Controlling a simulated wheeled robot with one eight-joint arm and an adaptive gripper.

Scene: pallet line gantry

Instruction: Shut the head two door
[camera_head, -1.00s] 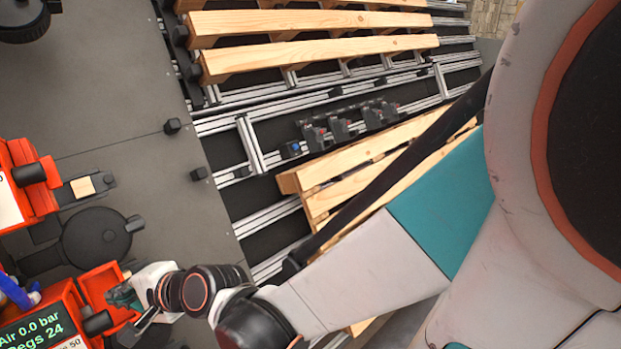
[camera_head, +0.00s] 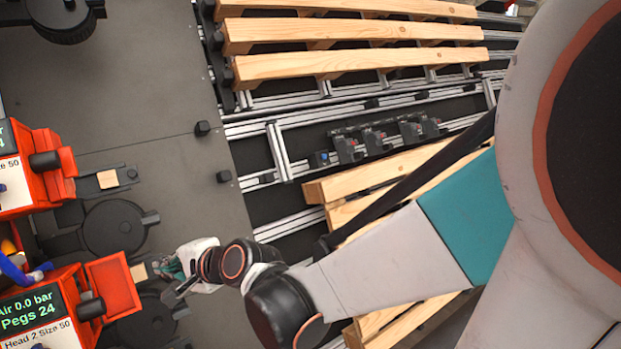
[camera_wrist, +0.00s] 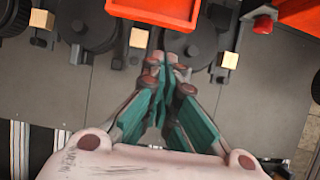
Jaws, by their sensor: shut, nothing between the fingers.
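The head two unit (camera_head: 45,312) is an orange-red box at the lower left of the head view, its screen reading "Air 0.0 bar, Pegs 24" and its label "Head 2 Size 50". Its door (camera_head: 113,283) is an orange-red panel standing open, swung out to the right of the box. The panel at the top middle of the wrist view (camera_wrist: 155,10) appears to be this door. My gripper (camera_head: 165,268) is just right of the door, apart from it, with its fingers together and empty. In the wrist view the fingertips (camera_wrist: 165,62) are below the panel.
A second orange-red unit (camera_head: 35,170) stands above. Dark round fixtures (camera_head: 113,227) and small wooden blocks (camera_head: 107,179) line the grey deck. Wooden pallets (camera_head: 350,65) lie on the rails at right. The grey deck (camera_head: 185,190) between is mostly clear.

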